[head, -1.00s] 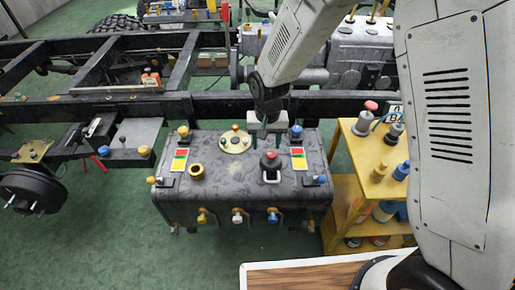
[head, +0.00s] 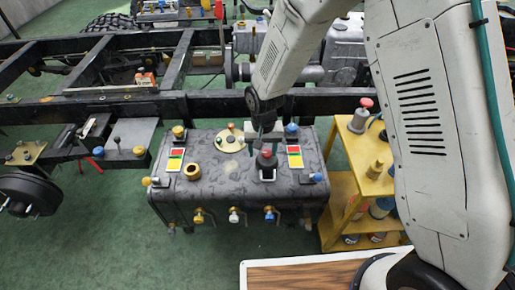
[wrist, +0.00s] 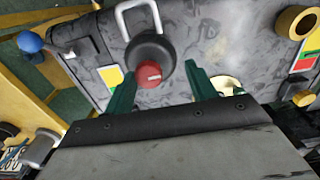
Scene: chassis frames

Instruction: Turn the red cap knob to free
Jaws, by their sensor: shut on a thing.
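The red cap knob (head: 266,154) stands on a dark round base on top of the grey tank (head: 215,180). A metal loop lies in front of the base. In the wrist view the red cap (wrist: 149,74) shows a pale mark on its face and sits between the green fingers of my gripper (wrist: 158,84). My gripper is shut on the cap, though a gap seems to show beside the right finger. In the head view my gripper (head: 264,143) is low over the knob, and its fingertips are partly hidden.
Red-and-yellow labels (head: 295,158) flank the knob area. A blue knob (head: 292,129), a yellow ring (head: 192,171) and a cream disc (head: 230,141) share the tank top. A yellow cart (head: 345,190) stands at right; a black frame rail (head: 190,107) runs behind.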

